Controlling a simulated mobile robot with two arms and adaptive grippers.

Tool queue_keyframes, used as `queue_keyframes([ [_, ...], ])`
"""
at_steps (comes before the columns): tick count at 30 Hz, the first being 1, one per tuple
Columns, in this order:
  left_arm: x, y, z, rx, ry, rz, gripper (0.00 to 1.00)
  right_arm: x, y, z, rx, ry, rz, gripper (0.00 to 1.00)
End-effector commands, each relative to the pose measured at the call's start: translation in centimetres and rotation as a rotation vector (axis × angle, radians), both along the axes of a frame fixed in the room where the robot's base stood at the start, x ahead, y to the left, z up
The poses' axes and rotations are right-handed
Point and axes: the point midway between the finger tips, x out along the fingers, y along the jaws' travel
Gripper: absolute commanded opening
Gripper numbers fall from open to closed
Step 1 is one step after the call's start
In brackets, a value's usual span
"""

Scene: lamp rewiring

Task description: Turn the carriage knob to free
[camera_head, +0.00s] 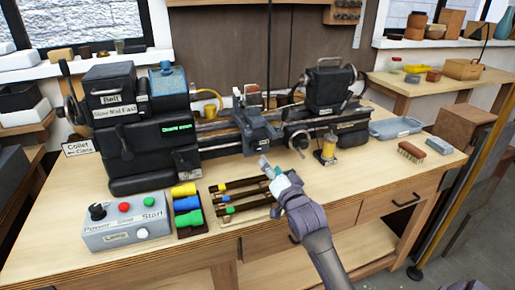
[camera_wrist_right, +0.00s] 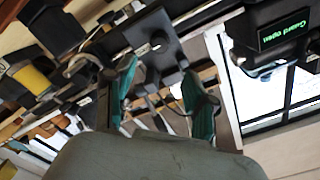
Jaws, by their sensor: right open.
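The lathe's carriage (camera_head: 258,130) sits on the bed in the middle of the bench, a dark block with a grey front. I cannot clearly pick out its knob or its setting. My right gripper (camera_head: 267,167) is in front of and below the carriage, above the bench front, apart from it. In the right wrist view my right gripper (camera_wrist_right: 161,95) is open, with green-padded fingers spread and nothing held. The dark carriage plate (camera_wrist_right: 153,40) with small pale marks shows beyond the fingertips in that view. My left gripper is not in view.
A rack of dark tools with coloured ends (camera_head: 238,197) lies just left of my right gripper. A control box (camera_head: 128,229) and coloured blocks (camera_head: 187,205) stand further left. A yellow-bodied oiler (camera_head: 328,150), a brush (camera_head: 411,151) and a blue tray (camera_head: 396,128) are to the right.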

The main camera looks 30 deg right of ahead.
Motion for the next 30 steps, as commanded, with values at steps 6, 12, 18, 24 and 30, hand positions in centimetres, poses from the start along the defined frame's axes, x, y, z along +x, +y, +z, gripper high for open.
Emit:
queue_keyframes([
  [6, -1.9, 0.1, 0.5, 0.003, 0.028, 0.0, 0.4, 4.8, -1.2, 0.3, -0.001, -0.001, 0.0, 0.55],
  [12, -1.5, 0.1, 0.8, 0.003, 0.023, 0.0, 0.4, 8.4, -2.0, 0.2, -0.001, 0.0, 0.0, 0.55],
  [18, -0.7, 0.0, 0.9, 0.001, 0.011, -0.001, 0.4, 10.2, -2.4, 0.0, 0.0, 0.001, 0.001, 0.55],
  [24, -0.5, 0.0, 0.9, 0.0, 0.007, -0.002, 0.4, 10.6, -2.5, 0.0, 0.0, -0.001, 0.001, 0.55],
  [30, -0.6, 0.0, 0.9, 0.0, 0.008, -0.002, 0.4, 10.6, -2.5, 0.0, 0.0, -0.001, 0.001, 0.49],
])
